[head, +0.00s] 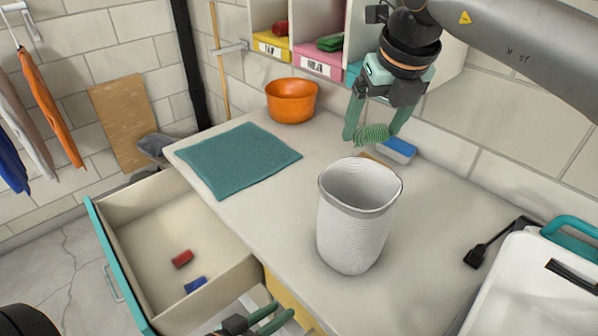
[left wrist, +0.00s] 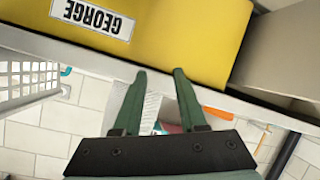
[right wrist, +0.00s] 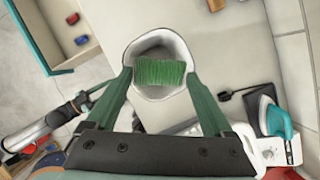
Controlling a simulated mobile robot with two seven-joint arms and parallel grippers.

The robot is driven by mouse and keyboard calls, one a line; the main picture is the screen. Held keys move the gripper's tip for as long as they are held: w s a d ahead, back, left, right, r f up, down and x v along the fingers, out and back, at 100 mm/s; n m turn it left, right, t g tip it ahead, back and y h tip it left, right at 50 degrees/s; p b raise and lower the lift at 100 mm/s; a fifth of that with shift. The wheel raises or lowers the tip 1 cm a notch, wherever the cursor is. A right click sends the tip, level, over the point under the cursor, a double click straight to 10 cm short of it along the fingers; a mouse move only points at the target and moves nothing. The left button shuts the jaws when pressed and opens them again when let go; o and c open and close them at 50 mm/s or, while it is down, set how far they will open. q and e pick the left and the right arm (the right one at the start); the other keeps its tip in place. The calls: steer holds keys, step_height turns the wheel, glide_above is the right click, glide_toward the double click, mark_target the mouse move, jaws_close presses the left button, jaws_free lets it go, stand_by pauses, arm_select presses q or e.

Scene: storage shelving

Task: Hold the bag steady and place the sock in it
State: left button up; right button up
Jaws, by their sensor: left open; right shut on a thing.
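The bag (head: 352,235) is a white, ribbed, open-topped container standing upright on the counter. Its open mouth also shows in the right wrist view (right wrist: 133,54). My right gripper (head: 368,132) is shut on the green sock (head: 373,136) and holds it above and behind the bag in the head view. In the right wrist view the sock (right wrist: 160,72) hangs between the fingers and overlaps the bag's mouth. My left gripper (head: 284,310) is open and empty at the counter's front edge, below and apart from the bag. Its fingers (left wrist: 157,72) show in the left wrist view.
An open drawer (head: 150,230) holds a red and a blue item at left. A teal mat (head: 238,158) and orange bowl (head: 291,101) lie behind. A blue-and-white item (head: 398,150) is behind the bag. A white bin (head: 530,285) stands right. A yellow front labelled GEORGE (left wrist: 150,35) is near my left gripper.

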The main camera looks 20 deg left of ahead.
mark_target(354, 219)
arm_select(q)
steer(key=w+d+r+m+g+h, duration=0.15)
steer(key=r+m+h, duration=0.3)
steer(key=r, duration=0.45)
steer(key=w+d+r+m+g+h, duration=0.1)
steer(key=w+d+r+m+h, duration=0.15)
steer(key=r+m+h, duration=0.4)
steer(key=w+d+r+m+g+h, duration=0.1)
steer(key=w+r+m+g+h, duration=0.15)
steer(key=r, duration=0.75)
steer(key=w+a+r+m+g+y, duration=0.2)
steer(key=w+a+m+g+y, duration=0.2)
steer(key=a+y, duration=0.15)
steer(key=shift+h, duration=0.5)
steer(key=x, duration=1.2)
steer(key=shift+a+f, duration=0.15)
jaws_close()
